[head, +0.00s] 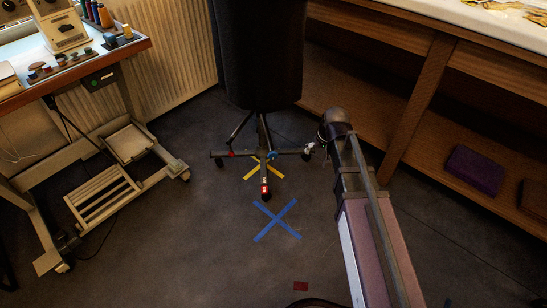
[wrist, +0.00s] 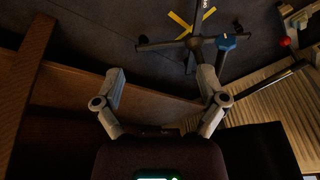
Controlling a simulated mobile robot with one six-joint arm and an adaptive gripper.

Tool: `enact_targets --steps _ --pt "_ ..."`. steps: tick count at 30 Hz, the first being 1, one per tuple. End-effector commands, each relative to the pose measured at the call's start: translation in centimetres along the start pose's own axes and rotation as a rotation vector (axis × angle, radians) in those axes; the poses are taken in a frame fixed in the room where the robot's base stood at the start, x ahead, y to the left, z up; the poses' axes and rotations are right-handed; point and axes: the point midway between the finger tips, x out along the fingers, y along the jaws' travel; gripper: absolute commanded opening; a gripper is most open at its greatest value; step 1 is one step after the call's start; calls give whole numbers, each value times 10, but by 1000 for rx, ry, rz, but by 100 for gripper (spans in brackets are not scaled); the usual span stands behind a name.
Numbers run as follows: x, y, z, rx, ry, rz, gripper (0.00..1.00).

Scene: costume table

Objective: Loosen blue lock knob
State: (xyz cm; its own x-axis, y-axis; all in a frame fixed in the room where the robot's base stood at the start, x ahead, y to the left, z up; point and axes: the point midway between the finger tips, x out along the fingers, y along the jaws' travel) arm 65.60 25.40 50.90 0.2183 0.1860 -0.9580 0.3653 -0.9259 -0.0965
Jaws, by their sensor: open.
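The blue lock knob (head: 271,155) sits low on the wheeled base (head: 244,153) of a dark dress form stand. In the wrist view the blue knob (wrist: 226,43) shows at the upper right, just beyond the tip of the right finger, with a small white mark on it. My gripper (wrist: 161,78) is open with nothing between its fingers. The knob lies outside the gap between them, and I cannot tell the distance. In the head view my arm reaches in from the lower right, and its end is right of the stand's base. The fingers are hard to make out there.
The dark dress form (head: 262,55) hangs over the base. A wooden shelf unit (head: 409,105) stands close on the right, holding a purple box (head: 474,170). A sewing table (head: 75,75) is at left. A blue tape cross (head: 277,220) marks clear floor in front.

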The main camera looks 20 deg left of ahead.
Motion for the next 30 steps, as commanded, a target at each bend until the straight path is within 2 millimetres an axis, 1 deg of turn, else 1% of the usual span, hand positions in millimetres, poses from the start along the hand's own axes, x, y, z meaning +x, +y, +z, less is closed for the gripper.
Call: enact_targets --steps 1,3,6,9,12,16,30 --pt "10 -20 -13 -27 15 -15 92" --pt "17 -45 -25 -55 36 -33 92" --pt "25 -74 -38 -89 62 -55 92" --pt "30 -98 -46 -114 81 -74 92" --pt "33 -113 -51 -129 94 -86 92" --pt "33 -119 -53 -136 100 -91 92" --pt "36 -119 -52 -135 99 -91 92"
